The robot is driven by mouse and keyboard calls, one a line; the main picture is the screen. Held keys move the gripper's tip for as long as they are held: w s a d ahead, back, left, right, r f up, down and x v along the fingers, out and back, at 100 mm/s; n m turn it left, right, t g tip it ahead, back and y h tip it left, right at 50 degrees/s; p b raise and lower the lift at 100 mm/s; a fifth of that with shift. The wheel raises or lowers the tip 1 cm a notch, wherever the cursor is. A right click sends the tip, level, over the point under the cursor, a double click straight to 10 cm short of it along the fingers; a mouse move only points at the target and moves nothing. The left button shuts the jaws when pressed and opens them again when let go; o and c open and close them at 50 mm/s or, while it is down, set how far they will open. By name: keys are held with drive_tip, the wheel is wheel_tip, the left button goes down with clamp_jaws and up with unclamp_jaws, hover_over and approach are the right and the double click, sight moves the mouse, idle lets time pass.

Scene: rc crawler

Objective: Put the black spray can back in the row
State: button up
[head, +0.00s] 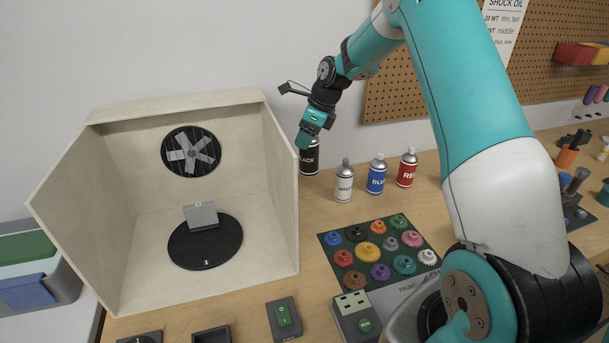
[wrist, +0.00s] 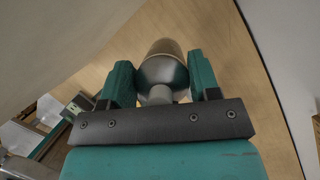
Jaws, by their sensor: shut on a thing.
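The black spray can (head: 309,159) stands upright beside the right wall of the booth, with its label facing the front. My gripper (head: 306,138) is above it, shut on its top part. In the wrist view the can's silver shoulder and nozzle (wrist: 162,75) sit between the two teal fingers of my gripper (wrist: 162,88). The row holds a white can (head: 344,184), a blue can (head: 376,178) and a red can (head: 406,170), all upright. The black can is left of and behind the white can. I cannot tell whether its base touches the table.
The open wooden booth (head: 282,180) stands close on the left, with a black turntable (head: 205,241) inside. A mat (head: 328,240) with several coloured gears lies in front of the row. A green-switch box (head: 284,318) is at the front. A pegboard (head: 400,95) is behind.

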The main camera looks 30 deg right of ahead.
sight(306, 174)
wheel_tip(306, 174, down, 12)
drive_tip(key=p, duration=0.3)
drive_tip(key=shift+f, duration=0.1)
drive_tip(key=shift+f, duration=0.15)
drive_tip(key=o, duration=1.3)
drive_tip(key=b+v, duration=0.4)
drive_tip(key=v, duration=0.8)
